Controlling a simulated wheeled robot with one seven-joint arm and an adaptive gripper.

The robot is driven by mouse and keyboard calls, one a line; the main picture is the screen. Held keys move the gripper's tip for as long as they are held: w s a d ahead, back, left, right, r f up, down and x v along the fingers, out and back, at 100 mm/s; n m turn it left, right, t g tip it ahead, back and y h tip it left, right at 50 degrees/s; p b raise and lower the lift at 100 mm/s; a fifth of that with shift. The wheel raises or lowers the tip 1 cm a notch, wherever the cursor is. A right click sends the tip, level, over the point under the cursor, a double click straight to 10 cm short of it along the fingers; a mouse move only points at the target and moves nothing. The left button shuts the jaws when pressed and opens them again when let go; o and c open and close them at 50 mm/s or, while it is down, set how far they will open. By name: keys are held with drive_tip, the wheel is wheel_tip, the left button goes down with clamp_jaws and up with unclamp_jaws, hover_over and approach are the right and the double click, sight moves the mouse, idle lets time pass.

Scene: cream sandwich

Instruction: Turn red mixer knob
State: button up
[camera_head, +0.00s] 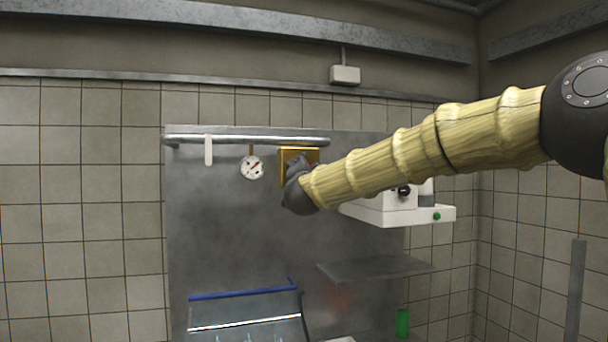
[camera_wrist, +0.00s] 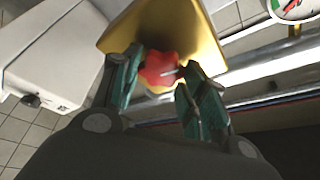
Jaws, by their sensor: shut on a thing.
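The red mixer knob (camera_wrist: 160,70) shows in the wrist view, mounted on a gold plate (camera_wrist: 200,32). The knob has a lobed rim and a thin light line on its face. My gripper (camera_wrist: 157,80) has one finger on each side of the knob and is shut on it. In the head view the gold plate (camera_head: 288,155) is on the metal back panel below the rail.
A round gauge (camera_head: 252,167) hangs left of the plate, below a metal rail (camera_head: 230,139). A white machine (camera_head: 400,215) with a green button is close on the right. A metal shelf (camera_head: 375,268) and a blue-edged rack (camera_head: 243,295) are lower down.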

drive_tip(key=shift+m, duration=0.3)
drive_tip(key=o, duration=1)
drive_tip(key=shift+d, duration=0.1)
drive_tip(key=shift+o, duration=0.2)
drive_tip(key=v, duration=1.2)
